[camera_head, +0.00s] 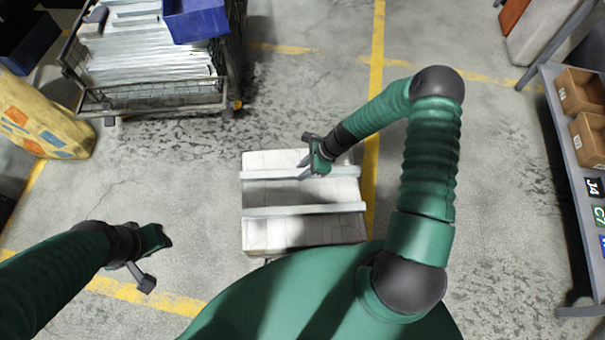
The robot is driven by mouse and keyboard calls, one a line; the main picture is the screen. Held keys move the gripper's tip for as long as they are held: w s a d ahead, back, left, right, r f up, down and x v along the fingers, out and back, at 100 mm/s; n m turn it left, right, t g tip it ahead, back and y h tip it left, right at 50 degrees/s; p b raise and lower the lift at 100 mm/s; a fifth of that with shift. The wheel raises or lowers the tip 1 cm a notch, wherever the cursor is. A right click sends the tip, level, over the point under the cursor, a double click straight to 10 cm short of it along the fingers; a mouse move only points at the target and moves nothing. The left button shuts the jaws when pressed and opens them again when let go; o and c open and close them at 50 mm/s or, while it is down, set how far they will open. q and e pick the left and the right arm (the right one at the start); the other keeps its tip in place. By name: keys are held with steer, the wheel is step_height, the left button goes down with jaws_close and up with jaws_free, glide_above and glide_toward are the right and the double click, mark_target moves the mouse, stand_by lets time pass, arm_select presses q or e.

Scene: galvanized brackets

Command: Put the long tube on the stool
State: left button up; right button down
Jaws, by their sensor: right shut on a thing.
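The stool (282,233) has a pale, worn slatted top and stands on the floor in front of me. Two long pale grey bars lie across its width in this view, roughly parallel. My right gripper (308,168) is at the far bar, which I take as the long tube (270,175), and is shut on it right of the bar's middle. I cannot tell whether this tube touches the stool top or is just above it. The near bar (300,210) is apart from the gripper. My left gripper (152,262) is open and empty above the floor, left of the stool.
A wire cart (150,103) at the upper left holds several long metal pieces and a blue bin (197,18). A shelf (567,150) with cardboard boxes (588,138) is at the right. Floor around the stool is mostly clear.

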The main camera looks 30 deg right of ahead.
step_height(320, 180, down, 3)
steer(key=shift+b, duration=0.3)
steer(key=shift+a, duration=0.3)
steer(key=c, duration=1.1)
jaws_free()
steer(key=shift+d, duration=0.25)
steer(key=shift+r, duration=0.1)
steer(key=p+v, duration=0.2)
steer(key=v, duration=0.9)
steer(key=shift+s+r, duration=0.1)
steer(key=shift+r, duration=0.15)
steer(key=s+a+r+n+h, duration=0.1)
steer(key=s+a+r+n, duration=0.2)
steer(key=r+n, duration=0.3)
steer(key=s+a+r+n+h, duration=0.2)
steer(key=r+n, duration=0.4)
steer(key=n, duration=0.3)
steer(key=s+a+r+n+h, duration=0.2)
steer(key=s+a+r+n, duration=0.2)
steer(key=s+r+n, duration=0.1)
steer(key=shift+s+r+n, duration=0.1)
steer(key=shift+r+n, duration=0.55)
steer(key=shift+n, duration=0.75)
